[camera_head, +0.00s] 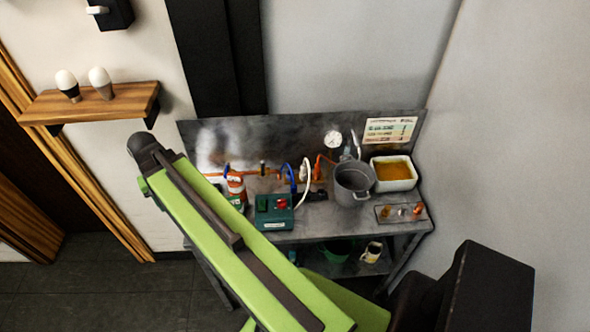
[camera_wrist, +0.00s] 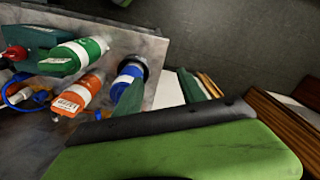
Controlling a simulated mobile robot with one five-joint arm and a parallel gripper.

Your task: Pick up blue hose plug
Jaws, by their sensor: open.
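A blue hose (camera_head: 291,177) arches up at the back of the metal bench in the head view, beside a white hose (camera_head: 305,172). A blue loop (camera_wrist: 14,96) shows at the left edge of the wrist view; its plug end is too small to make out. My gripper (camera_wrist: 160,82) shows as two dark green jaws, apart and empty, in the wrist view. It is hidden behind my arm in the head view. One jaw overlaps a blue bottle (camera_wrist: 130,72); I cannot tell if they touch. The blue loop lies well to the left of the jaws.
Green (camera_wrist: 75,56) and orange (camera_wrist: 80,95) labelled bottles stand near the blue bottle. The bench (camera_head: 325,231) also holds a teal box (camera_head: 273,220), a grey pot (camera_head: 353,182), a white tub (camera_head: 394,184) and a small tray (camera_head: 386,219). A wall closes the right side.

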